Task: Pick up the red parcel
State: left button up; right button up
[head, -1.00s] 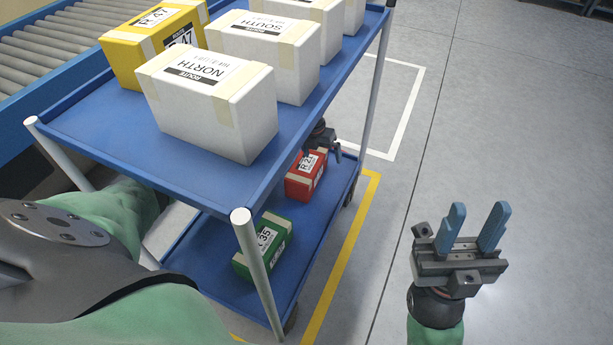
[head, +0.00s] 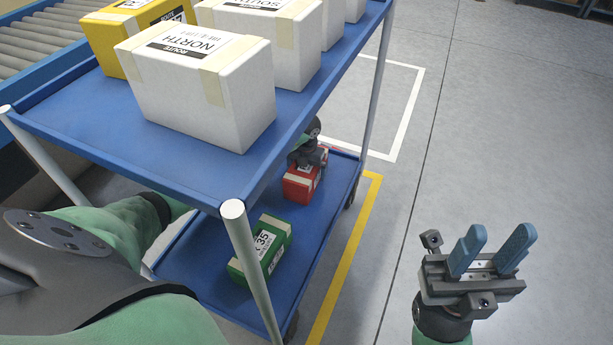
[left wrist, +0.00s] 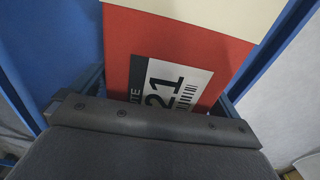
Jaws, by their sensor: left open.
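The red parcel (head: 299,184) lies on the lower shelf of the blue cart, with a cream band and a white label. In the left wrist view the red parcel (left wrist: 226,50) fills the middle, its label reading 21. My left gripper (head: 311,160) is at the parcel's far upper part, below the upper shelf's edge, and partly hides it. It is open; blue strips show on both sides of the parcel in the wrist view, but I cannot tell whether the fingers touch it. My right gripper (head: 493,250) is open and empty over the floor at right.
A green parcel (head: 262,246) lies nearer on the lower shelf (head: 215,262). The upper shelf (head: 165,145) holds white boxes (head: 205,95) and a yellow box (head: 105,42), and overhangs my left arm. Cart posts (head: 250,265) stand at the corners. The floor at right is clear.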

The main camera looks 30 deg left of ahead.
pick_arm(q)
jog(key=shift+f, duration=0.5)
jog(key=shift+c, duration=0.4)
jog(key=c, duration=1.1)
jog(key=shift+c, duration=0.5)
jog(key=shift+r, duration=0.2)
